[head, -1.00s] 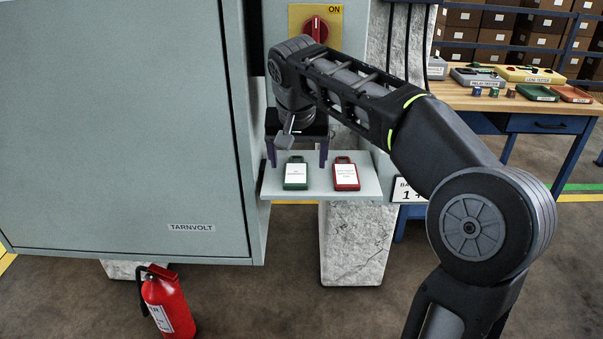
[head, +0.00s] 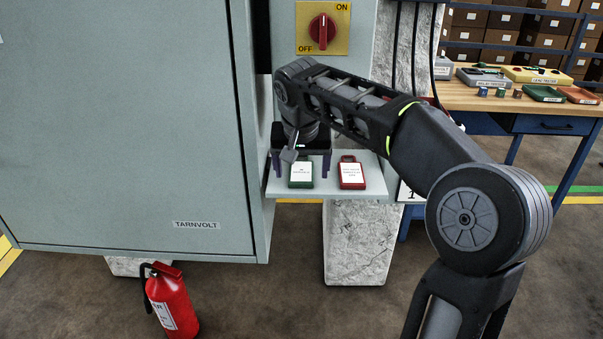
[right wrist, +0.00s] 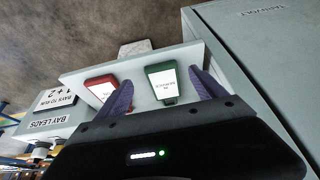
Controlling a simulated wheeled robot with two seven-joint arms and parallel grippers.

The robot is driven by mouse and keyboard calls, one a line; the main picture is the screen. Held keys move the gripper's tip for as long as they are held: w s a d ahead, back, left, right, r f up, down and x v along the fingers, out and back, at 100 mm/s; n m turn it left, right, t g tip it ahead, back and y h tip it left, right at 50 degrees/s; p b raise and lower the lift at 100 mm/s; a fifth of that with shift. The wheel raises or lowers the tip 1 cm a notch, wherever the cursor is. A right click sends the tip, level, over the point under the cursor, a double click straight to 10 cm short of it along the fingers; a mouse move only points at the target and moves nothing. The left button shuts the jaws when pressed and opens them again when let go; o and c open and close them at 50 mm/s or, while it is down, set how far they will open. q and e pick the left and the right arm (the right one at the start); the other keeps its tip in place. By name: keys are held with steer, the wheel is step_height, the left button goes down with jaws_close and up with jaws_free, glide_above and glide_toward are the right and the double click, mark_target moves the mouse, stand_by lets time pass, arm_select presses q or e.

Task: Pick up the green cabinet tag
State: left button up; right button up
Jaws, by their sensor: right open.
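The green cabinet tag (head: 301,175) lies on a small pale shelf (head: 375,187), its white label facing up. A red tag (head: 351,176) lies to its right. My right gripper (head: 301,168) is open above the shelf, just behind the green tag, its purple fingers on either side of it in the head view. In the right wrist view the green tag (right wrist: 163,84) shows between the open fingers (right wrist: 162,76), closer to the right one. Contact cannot be told. The red tag (right wrist: 101,88) is partly behind the left finger there. My left gripper is not in view.
A large grey cabinet door (head: 120,120) stands at the left of the shelf. A red rotary switch (head: 322,31) is on the panel above. A fire extinguisher (head: 172,302) stands on the floor. A workbench (head: 470,99) with trays is at the right.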

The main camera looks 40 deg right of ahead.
mark_target(301, 181)
steer(key=x, duration=0.3)
steer(key=shift+w+f, duration=0.15)
steer(key=shift+f, duration=0.15)
steer(key=shift+c, duration=0.3)
steer(key=c, duration=1.5)
step_height(301, 181, up, 10)
steer(key=shift+r+p, duration=0.1)
steer(key=shift+p, duration=0.7)
